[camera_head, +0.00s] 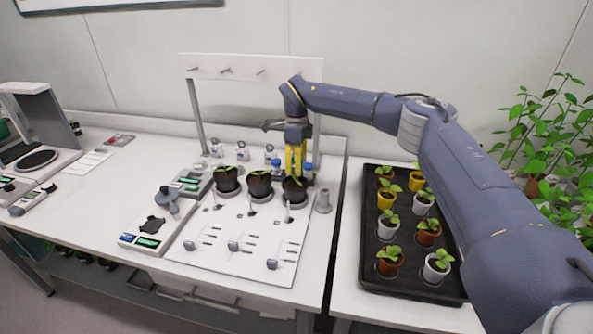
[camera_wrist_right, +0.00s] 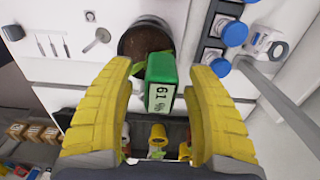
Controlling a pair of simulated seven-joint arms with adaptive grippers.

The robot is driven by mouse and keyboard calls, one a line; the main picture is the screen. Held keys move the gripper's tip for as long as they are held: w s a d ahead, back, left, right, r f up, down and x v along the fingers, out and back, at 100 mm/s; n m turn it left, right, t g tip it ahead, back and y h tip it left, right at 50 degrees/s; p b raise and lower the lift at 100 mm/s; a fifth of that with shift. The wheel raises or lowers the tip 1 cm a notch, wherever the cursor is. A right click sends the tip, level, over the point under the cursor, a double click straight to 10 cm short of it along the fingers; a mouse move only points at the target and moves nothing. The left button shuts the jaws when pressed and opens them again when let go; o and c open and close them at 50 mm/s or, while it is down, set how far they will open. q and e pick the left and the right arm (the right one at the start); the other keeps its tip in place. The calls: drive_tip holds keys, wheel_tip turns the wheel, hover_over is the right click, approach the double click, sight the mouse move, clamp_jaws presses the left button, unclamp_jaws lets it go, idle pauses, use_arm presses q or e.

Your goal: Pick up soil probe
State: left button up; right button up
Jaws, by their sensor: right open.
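The soil probe (camera_wrist_right: 161,82) is a green block with a display reading 61 %. In the right wrist view it stands at a dark pot of soil (camera_wrist_right: 135,40). My right gripper (camera_wrist_right: 160,68) is open, with one yellow finger on each side of the probe and a visible gap to each. In the head view my right gripper (camera_head: 296,172) points down over the rightmost of three dark pots (camera_head: 294,191), and its fingers mostly hide the probe. My left gripper is not in view.
Blue-capped bottles (camera_head: 276,164) stand close behind the pots. The pots sit on a white board (camera_head: 240,235) with small tools. A black tray (camera_head: 450,290) of seedlings lies to the right. A grey cone (camera_head: 323,201) stands beside the board. Instruments fill the left bench.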

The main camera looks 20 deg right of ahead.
drive_tip(key=shift+c, duration=0.2)
clamp_jaws()
drive_tip(key=shift+r, duration=0.15)
